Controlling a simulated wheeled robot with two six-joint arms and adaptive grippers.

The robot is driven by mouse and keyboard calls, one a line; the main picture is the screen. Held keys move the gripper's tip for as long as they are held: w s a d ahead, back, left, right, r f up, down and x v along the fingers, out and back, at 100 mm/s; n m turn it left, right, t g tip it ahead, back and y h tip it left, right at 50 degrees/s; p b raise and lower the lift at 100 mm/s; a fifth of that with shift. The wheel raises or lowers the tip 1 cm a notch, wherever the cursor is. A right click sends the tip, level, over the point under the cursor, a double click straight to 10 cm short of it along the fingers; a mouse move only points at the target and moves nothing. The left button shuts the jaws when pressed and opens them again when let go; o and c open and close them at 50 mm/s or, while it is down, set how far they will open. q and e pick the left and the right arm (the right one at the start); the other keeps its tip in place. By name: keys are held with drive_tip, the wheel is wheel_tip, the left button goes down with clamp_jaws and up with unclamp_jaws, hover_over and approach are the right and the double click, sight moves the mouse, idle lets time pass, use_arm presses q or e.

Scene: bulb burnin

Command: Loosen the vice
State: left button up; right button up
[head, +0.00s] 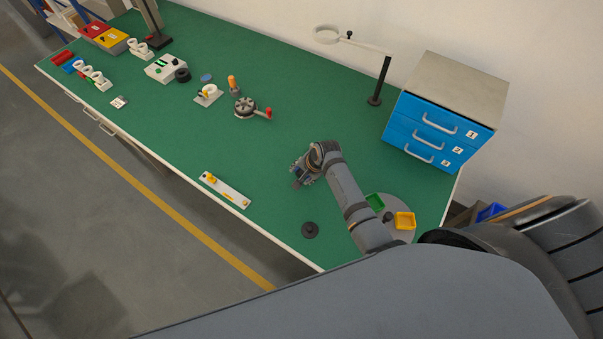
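I cannot pick out the vice for certain at this size. A dark round device with a red-tipped handle (248,108) stands on the green bench. A white plate with a yellow part (208,94) is to its left, and a long pale bar with a yellow piece (225,190) lies near the front edge. My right gripper (298,180) is above the bench, right of the bar and apart from all of these. Its fingers are small and dark, so their opening is unclear. My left gripper is out of view.
A blue drawer cabinet (431,132) and a lamp (378,82) stand at the back right. A dark disc (310,230) lies near the front edge. The bench middle is clear.

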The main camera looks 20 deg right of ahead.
drive_tip(key=c, duration=0.9)
drive_tip(key=shift+w+a+r+g+h+p, duration=0.15)
drive_tip(key=shift+r+g+h+p, duration=0.15)
drive_tip(key=shift+p, duration=0.4)
drive_tip(key=shift+w+g+h+p, duration=0.1)
drive_tip(key=shift+g+h+p, duration=0.3)
drive_tip(key=shift+g+p, duration=0.15)
drive_tip(key=shift+f+g, duration=0.1)
drive_tip(key=shift+g, duration=0.15)
drive_tip(key=shift+w+a+f+g+h, duration=0.1)
drive_tip(key=shift+f+g+h, duration=0.05)
drive_tip(key=shift+g+h, duration=0.4)
drive_tip(key=shift+g+h+b, duration=0.75)
drive_tip(key=shift+g+b, duration=0.1)
drive_tip(key=shift+b, duration=0.25)
